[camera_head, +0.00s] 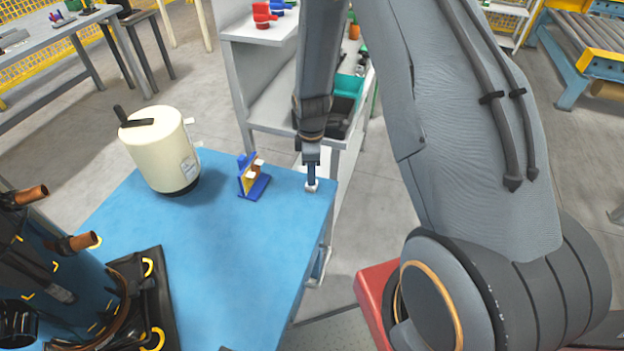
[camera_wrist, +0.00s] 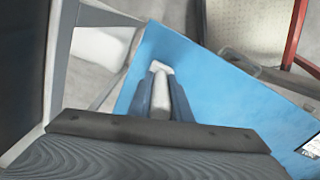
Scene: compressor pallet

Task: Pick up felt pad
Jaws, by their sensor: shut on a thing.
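The felt pad (camera_head: 311,187) is a small whitish piece at the right corner of the blue table top. My gripper (camera_head: 311,178) points down over that corner and is shut on the pad. In the wrist view the pad (camera_wrist: 161,88) shows pale between the two fingers of my gripper (camera_wrist: 161,80), with the blue surface behind. I cannot tell whether the pad still touches the table.
A cream cylinder (camera_head: 160,150) stands farther left. A dark compressor (camera_head: 75,275) is at the lower left. A grey shelf cart (camera_head: 262,90) stands close behind the table.

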